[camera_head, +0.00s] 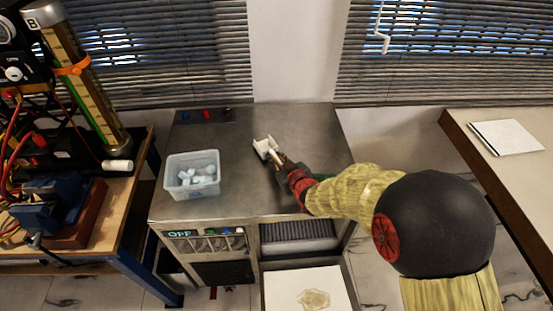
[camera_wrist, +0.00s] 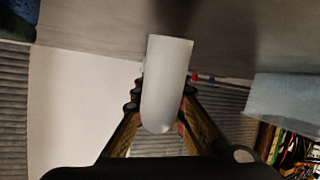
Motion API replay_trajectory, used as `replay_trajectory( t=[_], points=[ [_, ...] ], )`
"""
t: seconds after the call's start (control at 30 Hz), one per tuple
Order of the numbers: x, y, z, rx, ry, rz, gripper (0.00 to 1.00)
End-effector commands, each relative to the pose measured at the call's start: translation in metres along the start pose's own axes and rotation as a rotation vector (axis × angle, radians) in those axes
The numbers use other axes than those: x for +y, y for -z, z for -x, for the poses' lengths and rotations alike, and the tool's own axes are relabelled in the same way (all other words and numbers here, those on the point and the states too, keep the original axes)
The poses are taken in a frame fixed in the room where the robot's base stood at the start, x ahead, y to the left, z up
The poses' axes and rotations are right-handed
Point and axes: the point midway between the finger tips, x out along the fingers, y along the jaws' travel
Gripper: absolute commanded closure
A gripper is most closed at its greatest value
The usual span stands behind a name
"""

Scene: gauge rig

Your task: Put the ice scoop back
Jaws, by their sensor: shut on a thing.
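The white ice scoop (camera_head: 263,146) is above the grey metal counter in the head view. In the wrist view the white scoop (camera_wrist: 167,78) stands out between the two fingers. My gripper (camera_head: 281,161) is shut on the scoop; the fingers also show in the wrist view (camera_wrist: 160,108). A clear bin (camera_head: 193,192) with pale ice cubes stands on the counter to the left of the scoop, apart from it. The bin's side shows at the right in the wrist view (camera_wrist: 285,97). I cannot tell how high the scoop is above the counter.
The metal counter (camera_head: 315,130) has free room around the scoop. A switch panel (camera_head: 205,116) lies at its back left. A wooden bench (camera_head: 125,190) with a gauge column (camera_head: 85,85) and wiring stands at the left. A table with a paper pad (camera_head: 506,137) is at the right.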

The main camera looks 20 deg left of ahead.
Motion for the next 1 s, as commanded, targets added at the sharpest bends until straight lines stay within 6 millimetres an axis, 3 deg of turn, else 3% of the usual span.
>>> replay_trajectory(
  t=[0.67, 0.7, 1.0],
  points=[
    [-0.003, -0.012, -0.005, 0.0, 0.0, 0.0, 1.0],
    [-0.003, -0.012, -0.005, 0.0, 0.0, 0.0, 0.86],
    [-0.002, -0.011, -0.005, 0.0, 0.0, 0.0, 0.69]
  ],
)
